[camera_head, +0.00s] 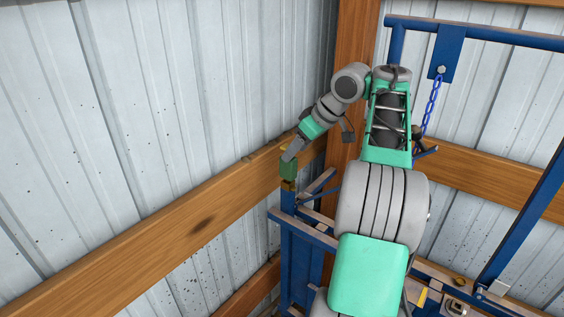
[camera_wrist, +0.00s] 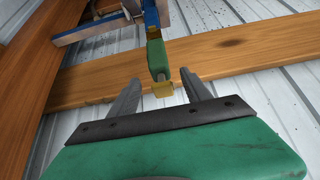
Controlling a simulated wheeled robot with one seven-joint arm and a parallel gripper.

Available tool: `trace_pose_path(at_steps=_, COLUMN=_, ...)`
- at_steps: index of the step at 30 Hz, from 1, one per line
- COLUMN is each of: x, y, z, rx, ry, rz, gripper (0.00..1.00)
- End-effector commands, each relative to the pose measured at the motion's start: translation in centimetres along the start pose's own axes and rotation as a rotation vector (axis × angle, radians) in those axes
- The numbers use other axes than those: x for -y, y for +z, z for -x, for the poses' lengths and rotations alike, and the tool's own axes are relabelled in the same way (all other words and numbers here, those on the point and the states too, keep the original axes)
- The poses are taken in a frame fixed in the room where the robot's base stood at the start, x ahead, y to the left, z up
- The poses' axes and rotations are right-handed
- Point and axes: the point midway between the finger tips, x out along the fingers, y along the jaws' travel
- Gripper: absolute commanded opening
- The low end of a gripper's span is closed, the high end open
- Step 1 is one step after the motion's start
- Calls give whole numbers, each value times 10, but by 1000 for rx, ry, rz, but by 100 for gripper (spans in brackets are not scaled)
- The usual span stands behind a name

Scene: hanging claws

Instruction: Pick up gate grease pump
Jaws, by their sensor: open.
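A small green block-like part with a brass-yellow end, which looks like the gate grease pump (camera_head: 288,169), sits at the top of a blue upright post near the wooden rail. In the wrist view the pump (camera_wrist: 158,60) lies ahead, its yellow end towards me. My gripper (camera_head: 293,150) is right by the pump in the head view. In the wrist view my gripper (camera_wrist: 160,80) is open, its two grey fingers apart, with the pump's yellow end in the gap between the fingertips. I cannot tell whether either finger touches it.
A wooden rail (camera_head: 150,238) runs along the corrugated metal wall (camera_head: 130,100) behind the pump. A wooden corner post (camera_head: 355,45) stands behind my arm. A blue metal frame (camera_head: 520,222) with a hanging blue chain (camera_head: 432,105) is to the right. Blue bars crowd the space below the pump.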

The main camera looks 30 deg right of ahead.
Motion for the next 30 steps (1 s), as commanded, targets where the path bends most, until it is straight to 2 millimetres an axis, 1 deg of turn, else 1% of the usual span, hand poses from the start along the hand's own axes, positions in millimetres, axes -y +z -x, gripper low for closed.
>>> trace_pose_path(at_steps=2, x=0, y=0, z=0, rx=0, ry=1, rz=0, gripper=57)
trace_pose_path(at_steps=4, x=0, y=1, z=-5, rx=0, ry=1, rz=-1, gripper=57)
trace_pose_path(at_steps=9, x=-2, y=4, z=-27, rx=-1, ry=3, rz=-6, gripper=57)
trace_pose_path(at_steps=11, x=-3, y=5, z=-33, rx=-1, ry=5, rz=-7, gripper=57)
trace_pose_path(at_steps=15, x=-2, y=9, z=-58, rx=0, ry=4, rz=-7, gripper=57)
trace_pose_path(at_steps=18, x=-1, y=8, z=-76, rx=0, ry=3, rz=-5, gripper=57)
trace_pose_path(at_steps=19, x=-1, y=7, z=-78, rx=-1, ry=4, rz=-5, gripper=57)
trace_pose_path(at_steps=26, x=0, y=2, z=-76, rx=-1, ry=5, rz=-5, gripper=57)
trace_pose_path(at_steps=30, x=0, y=2, z=-77, rx=-1, ry=4, rz=-5, gripper=46)
